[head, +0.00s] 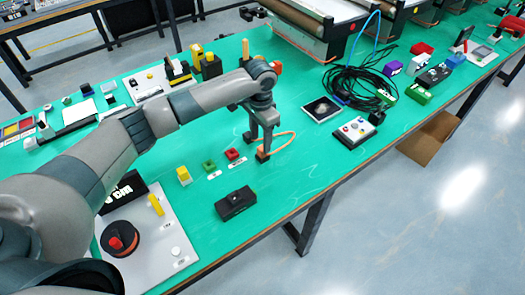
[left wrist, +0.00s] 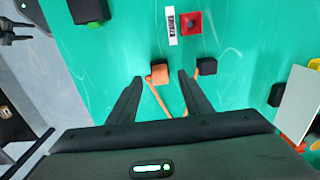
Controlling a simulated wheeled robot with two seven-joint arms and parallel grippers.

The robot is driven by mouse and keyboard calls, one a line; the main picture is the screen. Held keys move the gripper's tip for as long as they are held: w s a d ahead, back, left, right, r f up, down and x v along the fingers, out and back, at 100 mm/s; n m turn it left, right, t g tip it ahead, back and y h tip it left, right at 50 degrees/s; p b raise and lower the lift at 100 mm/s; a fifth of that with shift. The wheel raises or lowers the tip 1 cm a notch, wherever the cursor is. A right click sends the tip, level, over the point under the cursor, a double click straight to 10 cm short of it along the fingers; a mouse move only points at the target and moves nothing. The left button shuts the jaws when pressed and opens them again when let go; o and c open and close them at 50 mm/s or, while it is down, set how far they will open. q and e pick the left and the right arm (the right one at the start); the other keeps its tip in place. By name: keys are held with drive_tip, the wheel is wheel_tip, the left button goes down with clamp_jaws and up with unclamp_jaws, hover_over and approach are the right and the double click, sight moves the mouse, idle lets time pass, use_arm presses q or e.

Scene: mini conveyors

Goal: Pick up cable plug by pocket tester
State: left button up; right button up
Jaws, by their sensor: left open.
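An orange plug (left wrist: 160,73) on an orange cable lies on the green table. It sits between the fingertips of my left gripper (left wrist: 160,76) in the left wrist view, nearer the left finger. The left gripper is open; in the head view it (head: 257,147) points down at the table beside the orange cable loop (head: 285,136). A black block (left wrist: 206,66), perhaps the other cable end, lies just right of the right fingertip. The pocket tester seems to be the black box (head: 235,203) near the front edge; it also shows in the left wrist view (left wrist: 88,10).
Red (head: 232,154), green (head: 209,166) and yellow (head: 184,176) blocks stand nearby. A grey panel with a red-and-black knob (head: 118,240) lies at lower left. A coiled black cable (head: 365,85) lies to the right. A dark shape at the wrist view's left edge may be my right gripper.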

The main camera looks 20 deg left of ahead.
sight(262, 153)
use_arm(q)
drive_tip(key=shift+d+f+p, duration=0.1)
drive_tip(key=shift+f+p, duration=0.35)
drive_tip(key=f, duration=0.1)
drive_tip(key=f+p, duration=0.1)
drive_tip(key=f, duration=0.1)
drive_tip(key=shift+w+d, duration=0.15)
drive_tip(key=shift+w, duration=0.05)
drive_tip(key=shift+f+p, duration=0.3)
drive_tip(key=shift+f, duration=0.35)
drive_tip(key=c, duration=1.1)
